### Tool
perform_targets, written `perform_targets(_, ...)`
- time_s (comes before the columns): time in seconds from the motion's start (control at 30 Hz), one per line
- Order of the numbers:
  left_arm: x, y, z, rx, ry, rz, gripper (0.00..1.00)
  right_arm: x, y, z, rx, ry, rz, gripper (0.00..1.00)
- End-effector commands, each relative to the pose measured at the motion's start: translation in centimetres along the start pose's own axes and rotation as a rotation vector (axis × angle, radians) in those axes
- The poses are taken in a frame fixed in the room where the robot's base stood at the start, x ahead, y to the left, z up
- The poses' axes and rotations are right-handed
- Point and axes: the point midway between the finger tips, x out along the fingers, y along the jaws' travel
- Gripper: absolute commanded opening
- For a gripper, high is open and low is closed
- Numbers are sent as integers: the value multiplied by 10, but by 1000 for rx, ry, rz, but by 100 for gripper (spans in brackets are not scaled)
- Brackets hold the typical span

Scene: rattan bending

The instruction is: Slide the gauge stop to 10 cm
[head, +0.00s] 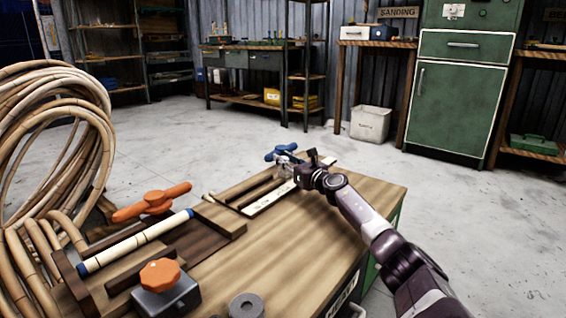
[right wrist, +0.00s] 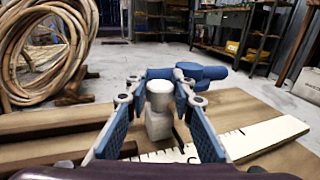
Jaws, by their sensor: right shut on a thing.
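The gauge is a white ruled strip (head: 268,197) with black marks on the far part of the bench; it also shows in the right wrist view (right wrist: 262,138). My right gripper (head: 300,170) is at its far end. In the right wrist view, my right gripper (right wrist: 157,110) has its two blue-padded fingers closed around a pale grey post, the gauge stop (right wrist: 158,98), which stands upright at the strip. The strip's numbers are too small to read, so the stop's exact mark cannot be told. My left gripper is not in view.
A blue handle (head: 283,152) is just beyond the stop. Dark wooden rails run beside the strip. An orange handle (head: 152,202), an orange knob (head: 160,275) and a blue-tipped rattan pole (head: 140,240) are nearer left. Coiled rattan (head: 50,130) stands at left. The bench's right side is clear.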

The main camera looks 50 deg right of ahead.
Motion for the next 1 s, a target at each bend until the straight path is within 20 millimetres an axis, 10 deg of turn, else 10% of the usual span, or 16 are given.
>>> perform_targets(0.4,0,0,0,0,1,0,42,0,0,-1,2,1,0,0)
perform_targets(0.43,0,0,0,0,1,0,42,0,0,-1,2,1,0,25)
perform_targets(0.57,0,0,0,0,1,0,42,0,0,-1,1,1,0,40)
perform_targets(1.0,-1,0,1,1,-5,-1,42,-5,-1,-2,-1,2,-1,41)
